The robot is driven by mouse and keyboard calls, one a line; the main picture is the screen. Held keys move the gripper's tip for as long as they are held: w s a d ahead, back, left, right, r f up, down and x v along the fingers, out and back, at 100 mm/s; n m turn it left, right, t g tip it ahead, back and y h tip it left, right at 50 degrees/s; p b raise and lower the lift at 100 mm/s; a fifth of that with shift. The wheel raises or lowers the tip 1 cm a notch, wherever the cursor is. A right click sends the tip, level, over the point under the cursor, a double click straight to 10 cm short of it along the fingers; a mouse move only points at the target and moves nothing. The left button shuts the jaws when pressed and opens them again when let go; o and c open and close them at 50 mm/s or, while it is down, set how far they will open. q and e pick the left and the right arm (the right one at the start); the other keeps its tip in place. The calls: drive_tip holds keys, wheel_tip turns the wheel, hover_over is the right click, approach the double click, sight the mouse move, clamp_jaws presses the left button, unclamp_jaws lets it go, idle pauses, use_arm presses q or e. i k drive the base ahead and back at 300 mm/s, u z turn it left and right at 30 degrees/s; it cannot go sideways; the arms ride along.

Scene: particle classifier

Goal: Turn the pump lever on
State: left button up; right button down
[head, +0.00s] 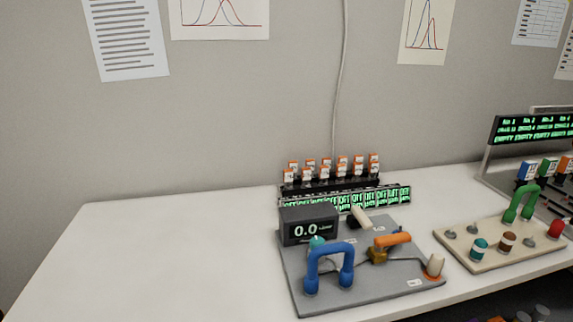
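A grey board (375,290) lies on the table and carries several controls. An orange-handled lever (392,240) sits on a brass-coloured body (377,256), its handle lying roughly sideways. A cream lever (360,216) leans up to the left behind it. A cream knob (435,265) with an orange ring stands at the right corner. A blue arched handle (330,255) stands at the front, partly covering a teal part (318,243). A dark display (309,230) reads 0.0. I cannot tell by label which lever is the pump lever. Neither gripper is in view.
Behind the board is a rack (332,185) of orange-and-white capped items above green displays reading OFF. To the right is a beige panel (490,255) with knobs and a green arched handle (520,202), near a green-text sign (535,128). The white table (170,255) is clear on the left.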

sight(357, 213)
drive_tip(key=u, duration=1.6)
drive_tip(key=k, duration=1)
drive_tip(key=z, duration=0.8)
